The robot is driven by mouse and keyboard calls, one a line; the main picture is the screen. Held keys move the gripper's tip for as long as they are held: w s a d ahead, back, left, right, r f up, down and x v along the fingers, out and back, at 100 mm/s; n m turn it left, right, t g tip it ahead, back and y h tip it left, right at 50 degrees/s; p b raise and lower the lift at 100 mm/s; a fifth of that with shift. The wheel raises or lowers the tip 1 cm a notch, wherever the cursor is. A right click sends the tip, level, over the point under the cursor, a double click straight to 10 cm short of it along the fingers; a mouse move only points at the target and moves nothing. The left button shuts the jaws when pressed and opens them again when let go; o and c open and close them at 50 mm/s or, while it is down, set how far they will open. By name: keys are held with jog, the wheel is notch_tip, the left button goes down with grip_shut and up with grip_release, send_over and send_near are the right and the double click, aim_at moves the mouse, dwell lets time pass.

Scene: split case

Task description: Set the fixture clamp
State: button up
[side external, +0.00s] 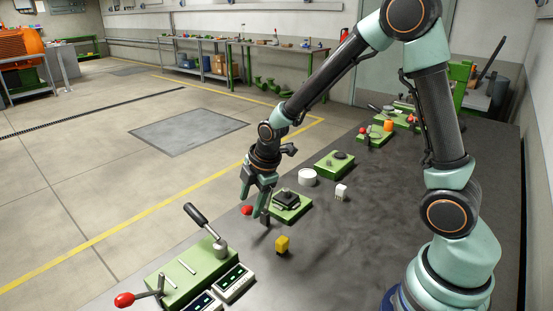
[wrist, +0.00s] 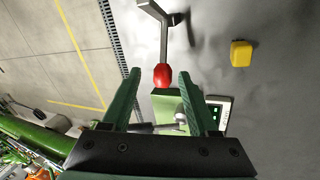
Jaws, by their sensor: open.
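My gripper (side external: 254,207) is open and points down over the dark bench. A red knob (side external: 246,210) is by its fingertips. In the wrist view the red knob (wrist: 162,76) lies between my two spread fingers, with a gap on each side; whether they are level with it I cannot tell. A bent grey metal lever (wrist: 163,42) runs from the knob to a foot on the bench. A low green fixture (side external: 301,208) with a black top sits just right of my gripper. A larger green fixture (side external: 170,292) at the front left carries a black-handled lever (side external: 198,216).
A yellow block (side external: 282,244) stands in front of my gripper; a white block (side external: 341,191) and white cylinder (side external: 308,177) are behind right. Another red-knobbed lever (side external: 125,299) and display boxes (side external: 233,283) are at front left. More green fixtures (side external: 335,164) stand farther back.

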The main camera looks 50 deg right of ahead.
jog(key=v, duration=1.2)
jog(key=s+r+m+t, duration=0.2)
jog(key=s+r+m, duration=0.3)
jog(key=s+m, duration=0.8)
jog(key=w+a+f+n+g, duration=0.15)
jog(key=w+f+n, duration=0.45)
jog(key=w+n, duration=0.7)
jog(key=shift+n+g, duration=0.25)
jog(key=shift+n, duration=0.05)
jog(key=x, duration=0.8)
jog(key=d+x, duration=0.1)
jog(key=x, duration=0.3)
jog(key=shift+f, duration=0.2)
grip_shut()
